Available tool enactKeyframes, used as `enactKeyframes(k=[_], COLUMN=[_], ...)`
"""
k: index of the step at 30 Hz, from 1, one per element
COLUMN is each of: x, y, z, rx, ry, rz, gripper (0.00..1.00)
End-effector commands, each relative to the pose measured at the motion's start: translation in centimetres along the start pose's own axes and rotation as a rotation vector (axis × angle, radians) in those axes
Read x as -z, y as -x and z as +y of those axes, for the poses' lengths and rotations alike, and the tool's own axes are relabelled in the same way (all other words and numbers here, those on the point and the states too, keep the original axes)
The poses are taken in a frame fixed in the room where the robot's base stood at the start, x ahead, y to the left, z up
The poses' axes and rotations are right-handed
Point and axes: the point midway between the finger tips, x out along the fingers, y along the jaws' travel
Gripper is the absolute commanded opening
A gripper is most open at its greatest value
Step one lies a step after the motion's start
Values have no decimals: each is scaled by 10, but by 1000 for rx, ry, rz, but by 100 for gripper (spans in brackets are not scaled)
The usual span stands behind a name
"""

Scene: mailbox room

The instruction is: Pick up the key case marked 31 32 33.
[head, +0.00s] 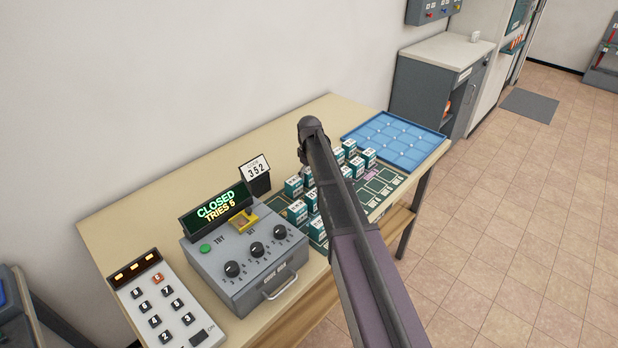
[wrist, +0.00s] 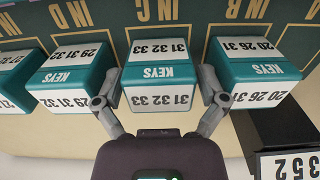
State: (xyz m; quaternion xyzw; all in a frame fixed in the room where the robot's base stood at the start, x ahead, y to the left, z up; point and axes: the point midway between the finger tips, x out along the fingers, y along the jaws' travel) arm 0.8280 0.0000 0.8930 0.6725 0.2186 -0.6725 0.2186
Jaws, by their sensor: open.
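The key case marked 31 32 33 (wrist: 159,76) is a teal and white box in the middle of the wrist view, with its number upside down there. My gripper (wrist: 160,90) is open, with one finger on each side of this case. I cannot tell whether the fingers touch it. In the head view my arm hides the gripper and part of the group of key cases, and I cannot make out the 31 32 33 case there.
Close neighbours are cases 29 31 32 (wrist: 68,76) and 20 26 31 (wrist: 258,72). A sign reading 352 (head: 257,170) stands near. A grey box with dials (head: 245,262), a keypad (head: 165,305) and a blue tray (head: 393,140) share the table.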

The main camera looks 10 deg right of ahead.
Motion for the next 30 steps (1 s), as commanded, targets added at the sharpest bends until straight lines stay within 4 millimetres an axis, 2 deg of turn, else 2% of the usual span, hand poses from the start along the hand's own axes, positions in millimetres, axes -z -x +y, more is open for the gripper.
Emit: enactKeyframes(k=[6,7,12,14,30], x=[0,0,0,0,0], y=[0,0,0,0,7], z=[0,0,0,0,-1], rx=[0,0,0,0,0], ry=[0,0,1,1,1], rz=[0,0,0,0,0], gripper=[91,88,38,22,22])
